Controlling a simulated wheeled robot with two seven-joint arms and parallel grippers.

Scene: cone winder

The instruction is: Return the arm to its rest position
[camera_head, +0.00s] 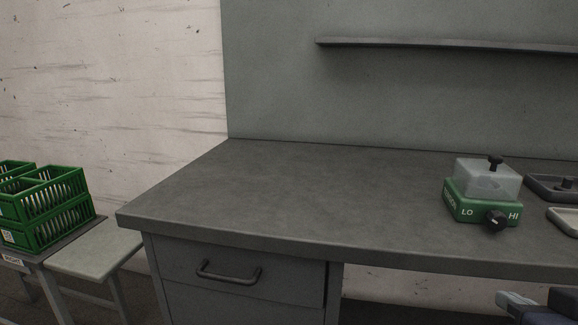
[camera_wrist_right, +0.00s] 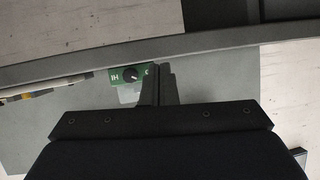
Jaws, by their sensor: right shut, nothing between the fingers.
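My right gripper (camera_wrist_right: 160,72) shows in the right wrist view with its two dark fingers together and nothing between them. Part of my right arm shows at the lower right corner of the head view, in front of the desk's front edge and low. My left gripper is in neither view. The grey desk (camera_head: 270,195) fills the middle of the head view. A green box with a dial (camera_head: 480,205) and a clear cover stands on its right part. The box also shows in the wrist view (camera_wrist_right: 120,76), beyond the fingers and apart from them.
A dark tray (camera_head: 545,193) and a pale tray (camera_head: 562,225) lie right of the green box. A shelf (camera_head: 450,44) runs along the back panel. Green crates (camera_head: 52,225) stand on a low table at the left. The desk's left and middle top is clear.

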